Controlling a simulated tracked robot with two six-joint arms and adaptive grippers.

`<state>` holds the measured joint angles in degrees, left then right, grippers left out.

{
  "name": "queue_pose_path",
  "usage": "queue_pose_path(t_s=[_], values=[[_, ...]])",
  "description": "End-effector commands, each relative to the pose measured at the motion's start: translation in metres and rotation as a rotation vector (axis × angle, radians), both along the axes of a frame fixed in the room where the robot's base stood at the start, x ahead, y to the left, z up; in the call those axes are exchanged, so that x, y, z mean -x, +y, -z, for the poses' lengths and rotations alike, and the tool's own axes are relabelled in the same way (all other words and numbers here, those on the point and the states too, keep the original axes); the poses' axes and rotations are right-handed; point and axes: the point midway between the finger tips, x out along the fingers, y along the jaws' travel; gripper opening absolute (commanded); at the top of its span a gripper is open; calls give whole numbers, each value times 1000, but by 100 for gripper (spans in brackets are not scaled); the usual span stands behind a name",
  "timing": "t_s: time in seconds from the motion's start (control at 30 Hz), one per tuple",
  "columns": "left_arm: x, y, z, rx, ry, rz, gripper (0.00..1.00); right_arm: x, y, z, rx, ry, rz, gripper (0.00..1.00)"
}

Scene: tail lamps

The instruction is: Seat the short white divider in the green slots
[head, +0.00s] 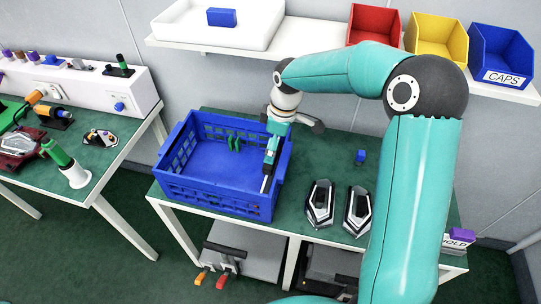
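The blue crate (185,190) stands on the green-topped table, its inside mostly bare. A pair of upright green slot pieces (234,144) stands inside it, toward the far wall. My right gripper (267,172) points down at the right side of the crate, to the right of the green pieces. A thin pale strip (265,184) shows at its fingertips; it may be the short white divider seen edge-on, but I cannot be sure. The fingers are too small and overlapped to tell whether they are shut on it. My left gripper is out of view.
Two tail lamps (320,204) (357,208) lie right of the crate, with a small blue part (361,156) behind them. A shelf holds a white tray (178,25) and red (373,22), yellow (436,38) and blue (500,52) bins. My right arm covers the table's right part.

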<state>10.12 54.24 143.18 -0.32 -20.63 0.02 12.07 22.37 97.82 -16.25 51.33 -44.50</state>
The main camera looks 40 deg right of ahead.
Motion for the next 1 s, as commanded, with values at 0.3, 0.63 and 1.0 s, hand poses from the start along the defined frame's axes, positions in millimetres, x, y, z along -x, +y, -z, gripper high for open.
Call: queue_pose_path(t_s=[0.3,0.63,1.0], values=[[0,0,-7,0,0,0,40,-4,4,48,0,3,2,100],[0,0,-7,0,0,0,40,-6,5,59,-1,0,3,100],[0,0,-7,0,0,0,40,-6,5,59,0,0,3,60]])
